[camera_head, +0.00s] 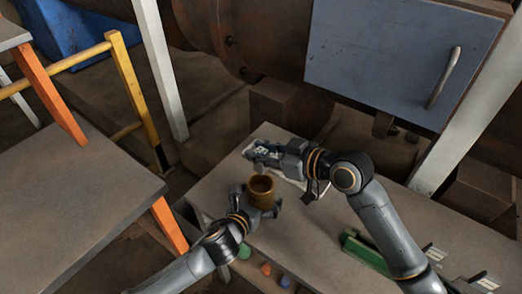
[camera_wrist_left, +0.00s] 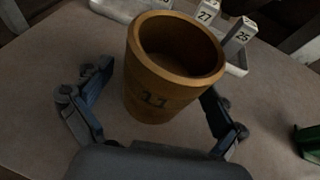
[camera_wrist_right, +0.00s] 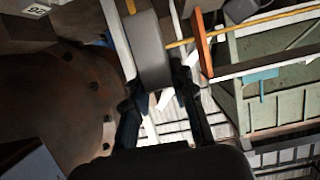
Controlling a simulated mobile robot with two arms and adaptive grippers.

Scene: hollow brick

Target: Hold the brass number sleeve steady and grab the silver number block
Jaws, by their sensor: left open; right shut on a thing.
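The brass number sleeve (camera_head: 261,186) is an open, hollow cup shape standing upright on the table. My right gripper (camera_head: 262,152) is at the table's far left, behind the sleeve, over the white tray (camera_head: 313,187).
White number blocks, including 27 (camera_wrist_left: 207,12) and 25 (camera_wrist_left: 241,34), stand in the tray. A green object (camera_head: 365,250) and small white number plates (camera_head: 484,281) are on the right of the table. Coloured round things (camera_head: 266,270) line the near side. A blue-grey door (camera_head: 400,55) stands behind.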

